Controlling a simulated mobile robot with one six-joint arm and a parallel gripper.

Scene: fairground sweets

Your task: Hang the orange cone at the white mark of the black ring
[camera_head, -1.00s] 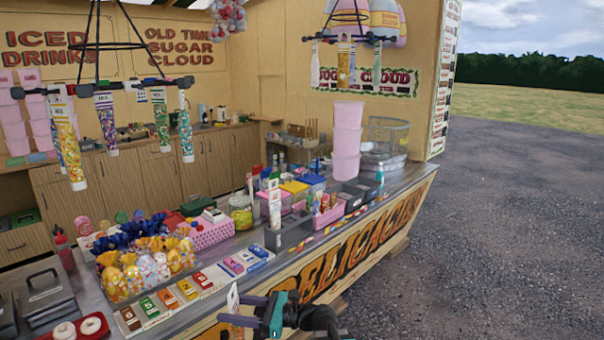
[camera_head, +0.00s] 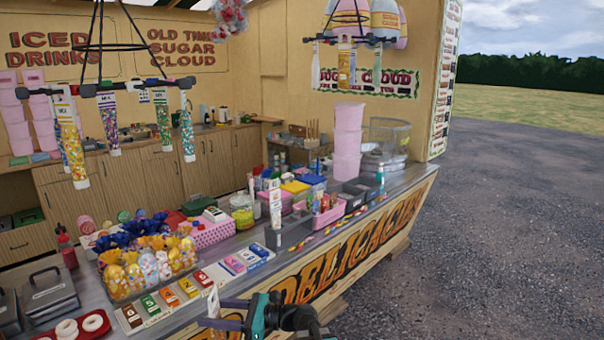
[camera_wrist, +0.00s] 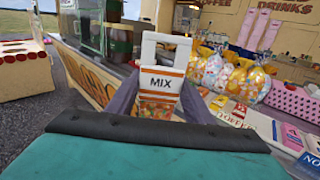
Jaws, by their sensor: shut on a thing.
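The orange cone (camera_wrist: 160,83) is a clear bag of sweets with a white hanger top and an orange-striped "MIX" label. My gripper (camera_wrist: 160,104) is shut on it, one finger on each side, in the wrist view. In the head view my gripper (camera_head: 230,312) is low, in front of the counter, and the cone (camera_head: 213,303) stands upright in it. A black ring (camera_head: 110,46) hangs at upper left with several sweet cones on its hooks. A second black ring (camera_head: 350,38) hangs further back with more cones. I cannot make out the white mark on either ring.
Below the near ring, the counter holds a tray of bagged sweets (camera_head: 122,288), coloured cards (camera_head: 160,302) and a red doughnut tray (camera_head: 88,326). A pink tub stack (camera_head: 348,140) stands further back. Gravel (camera_head: 500,220) lies open at right.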

